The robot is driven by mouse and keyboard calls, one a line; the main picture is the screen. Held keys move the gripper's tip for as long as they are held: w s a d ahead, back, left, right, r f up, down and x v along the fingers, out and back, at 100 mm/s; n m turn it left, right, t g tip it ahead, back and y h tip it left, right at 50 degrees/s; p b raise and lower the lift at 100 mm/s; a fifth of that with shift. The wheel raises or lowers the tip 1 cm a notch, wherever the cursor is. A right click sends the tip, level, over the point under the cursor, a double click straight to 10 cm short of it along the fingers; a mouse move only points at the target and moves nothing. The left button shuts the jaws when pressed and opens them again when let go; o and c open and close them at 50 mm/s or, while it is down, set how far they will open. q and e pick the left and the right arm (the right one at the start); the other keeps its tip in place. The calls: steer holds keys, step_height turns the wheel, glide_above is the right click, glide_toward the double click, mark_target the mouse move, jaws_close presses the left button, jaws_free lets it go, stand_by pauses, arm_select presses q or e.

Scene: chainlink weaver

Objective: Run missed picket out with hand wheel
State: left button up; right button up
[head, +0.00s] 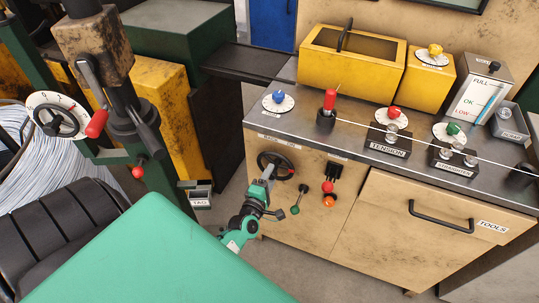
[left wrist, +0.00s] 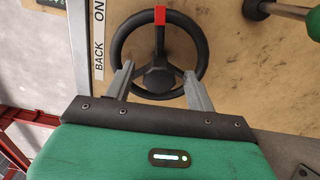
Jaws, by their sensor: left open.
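The hand wheel (head: 262,158) is a black spoked wheel on the tan front panel of the bench. In the left wrist view the same hand wheel (left wrist: 203,47) faces me, with a red mark at the top of its rim. My left gripper (head: 269,173) is at the wheel. In the left wrist view its two grey fingers (left wrist: 158,70) are open, one on each side of the hub over the lower half of the wheel; I cannot tell whether they touch it. I cannot make out a picket for certain. My right gripper is not in view.
A small lever with a dark green knob (head: 295,210) and a red-and-orange-knobbed control (head: 328,187) sit right of the wheel. The bench top (head: 357,118) carries dials, a red-handled lever (head: 329,100) and a thin wire. Another wheel with a red grip (head: 97,123) stands at left.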

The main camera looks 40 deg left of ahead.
arm_select(q)
steer(key=b+v, duration=0.2)
steer(key=v, duration=1.1)
steer(key=shift+s+d, duration=0.15)
steer(key=shift+s, duration=0.2)
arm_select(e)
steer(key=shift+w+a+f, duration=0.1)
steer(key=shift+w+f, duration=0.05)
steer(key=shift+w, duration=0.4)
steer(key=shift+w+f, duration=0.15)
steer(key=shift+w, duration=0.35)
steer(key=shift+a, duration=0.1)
